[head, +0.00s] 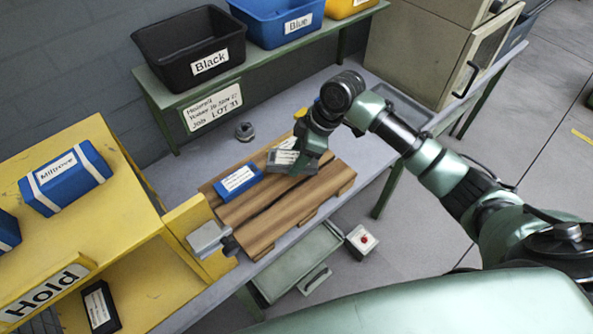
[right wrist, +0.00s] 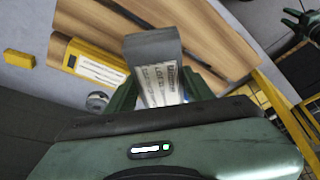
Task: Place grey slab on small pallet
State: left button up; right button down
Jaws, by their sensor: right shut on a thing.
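The grey slab (head: 283,158), with a white label, is between the fingers of my right gripper (head: 303,163) in the head view. In the right wrist view the slab (right wrist: 152,50) stands out between the green fingers of the right gripper (right wrist: 155,92). The small pallet (head: 262,218) is of brown wooden boards and lies on the grey bench. The slab is over the pallet's back part; I cannot tell whether it touches the boards. A blue slab (head: 238,181) with a white label lies on the pallet's left part.
A dark round part (head: 244,131) is on the bench. A yellow shelf (head: 110,215) borders the left; a bin shelf with a black bin (head: 180,62) stands behind.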

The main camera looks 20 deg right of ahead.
aim_at(292, 181)
notch_tip(292, 181, down, 3)
jog(key=shift+w+f, duration=0.1)
jog(key=shift+f, duration=0.1)
notch_tip(292, 181, down, 3)
jog(key=shift+f+p, duration=0.15)
jog(key=shift+p, duration=0.35)
jog(key=shift+f, duration=0.45)
jog(key=c, duration=0.6)
grip_release()
jog(key=shift+f, duration=0.15)
jog(key=b+v, duration=0.2)
jog(key=v, duration=1)
